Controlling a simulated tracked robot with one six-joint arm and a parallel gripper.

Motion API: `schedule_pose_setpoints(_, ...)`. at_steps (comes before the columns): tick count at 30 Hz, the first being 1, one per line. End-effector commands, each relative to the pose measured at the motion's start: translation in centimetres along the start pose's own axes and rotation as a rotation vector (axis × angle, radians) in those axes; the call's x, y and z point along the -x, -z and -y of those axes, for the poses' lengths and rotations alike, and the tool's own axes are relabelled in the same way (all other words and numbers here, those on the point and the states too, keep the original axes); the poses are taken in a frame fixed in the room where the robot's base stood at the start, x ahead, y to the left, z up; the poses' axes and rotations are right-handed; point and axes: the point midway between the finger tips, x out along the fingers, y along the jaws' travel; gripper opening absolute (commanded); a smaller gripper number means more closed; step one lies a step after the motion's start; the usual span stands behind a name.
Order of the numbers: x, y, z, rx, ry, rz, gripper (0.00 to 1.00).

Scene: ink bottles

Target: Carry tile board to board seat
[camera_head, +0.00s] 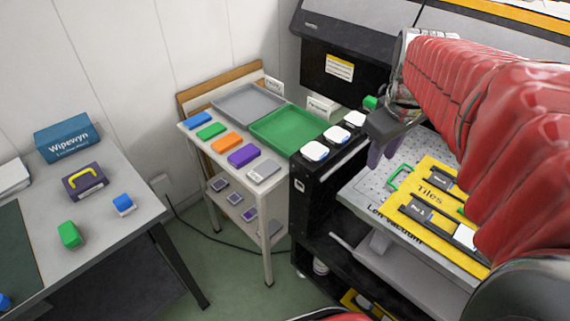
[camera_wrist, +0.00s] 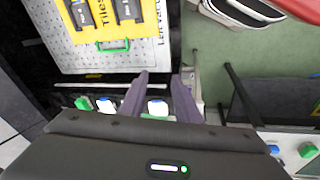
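The yellow tile board (camera_head: 428,197), marked "Tiles", lies on the perforated grey printer bed (camera_head: 368,192). It holds dark framed pieces and has a green handle (camera_head: 400,178) on its left edge. My red arm covers its right part. The wrist view shows part of the board (camera_wrist: 107,38) at upper left, on the bed (camera_wrist: 60,50). My gripper (camera_head: 376,158) hangs near the bed's far left edge, apart from the board. In the wrist view its two purple fingers (camera_wrist: 162,78) are apart with nothing held between them. I cannot tell which place is the board seat.
White-topped ink bottles (camera_head: 314,151) and a green one (camera_head: 370,103) line the black printer side. A side table holds a grey tray (camera_head: 248,104), a green tray (camera_head: 289,127) and several coloured blocks. A desk (camera_head: 110,215) stands left. Green floor lies between.

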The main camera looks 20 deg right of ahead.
Motion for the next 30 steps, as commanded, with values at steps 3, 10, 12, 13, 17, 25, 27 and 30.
schedule_pose_setpoints(3, 0.7, 0.6, 3.5, -0.025, -0.006, -0.04, 0.29)
schedule_pose_setpoints(10, 1.6, 0.8, 9.4, -0.09, 0.001, -0.115, 0.29)
schedule_pose_setpoints(12, 1.8, 0.6, 11.1, -0.11, 0.007, -0.138, 0.29)
schedule_pose_setpoints(13, 1.8, 0.6, 11.9, -0.118, 0.011, -0.148, 0.29)
schedule_pose_setpoints(17, 2.0, 0.0, 14.9, -0.156, 0.029, -0.191, 0.29)
schedule_pose_setpoints(25, 2.0, -1.6, 20.0, -0.23, 0.083, -0.266, 0.29)
schedule_pose_setpoints(27, 1.9, -1.8, 20.7, -0.242, 0.092, -0.276, 0.29)
schedule_pose_setpoints(30, 1.8, -2.0, 21.1, -0.251, 0.098, -0.28, 0.29)
